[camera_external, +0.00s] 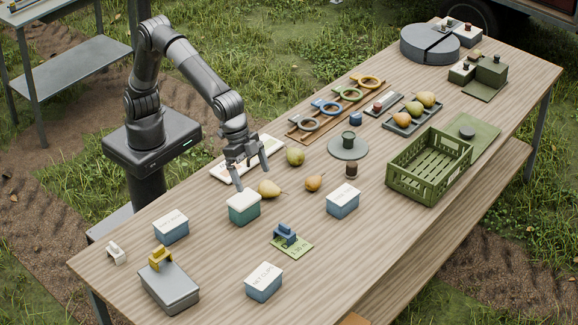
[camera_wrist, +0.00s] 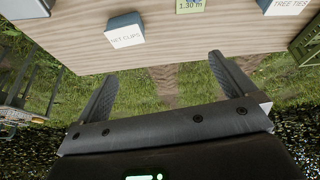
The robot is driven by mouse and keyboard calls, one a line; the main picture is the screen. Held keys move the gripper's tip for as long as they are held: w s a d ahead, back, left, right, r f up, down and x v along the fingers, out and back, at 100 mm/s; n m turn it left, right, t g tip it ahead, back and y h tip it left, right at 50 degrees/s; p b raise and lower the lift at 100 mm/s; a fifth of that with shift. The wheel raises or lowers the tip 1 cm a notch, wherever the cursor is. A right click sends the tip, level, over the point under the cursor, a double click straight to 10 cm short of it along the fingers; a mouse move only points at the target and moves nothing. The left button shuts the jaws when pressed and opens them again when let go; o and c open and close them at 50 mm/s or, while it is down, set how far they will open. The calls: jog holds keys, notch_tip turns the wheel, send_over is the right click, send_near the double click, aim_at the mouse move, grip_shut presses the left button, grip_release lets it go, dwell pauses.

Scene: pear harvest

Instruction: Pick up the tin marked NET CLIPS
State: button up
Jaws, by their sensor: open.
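The tin marked NET CLIPS (camera_external: 264,282) is a small blue box with a white labelled lid. It stands upright near the front edge of the table, and its lettering also reads in the wrist view (camera_wrist: 126,36) at the upper left. My gripper (camera_external: 252,180) is open and empty, pointing down above the table's back half, over the area of the green tin with a cream lid (camera_external: 244,212). It is well apart from the NET CLIPS tin. In the wrist view the two spread fingers (camera_wrist: 160,75) have nothing between them.
A tin marked TREE TIES (camera_wrist: 290,6), another blue tin (camera_external: 171,229), a grey box with a yellow handle (camera_external: 169,288) and a green card with a blue block (camera_external: 291,245) stand around. Loose pears (camera_external: 269,188) lie near my gripper. A green crate (camera_external: 428,170) stands right.

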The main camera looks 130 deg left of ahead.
jog(key=w+d+f, duration=0.6)
jog(key=w+f, duration=0.1)
jog(key=f, duration=0.1)
send_near(263, 275)
jog(key=shift+w+a+f+y, duration=0.1)
jog(key=shift+w+f+y, duration=0.2)
jog(key=shift+w, duration=0.2)
jog(key=x, duration=0.5)
jog(key=shift+d+f, duration=0.25)
jog(key=shift+s+x, duration=0.15)
jog(key=shift+x, duration=1.4)
jog(key=shift+s+x, duration=0.1)
jog(key=shift+x, duration=1.5)
jog(key=shift+d+f, duration=0.1)
jog(key=shift+d, duration=0.05)
jog(key=shift+c, duration=0.2)
jog(key=c, duration=0.7)
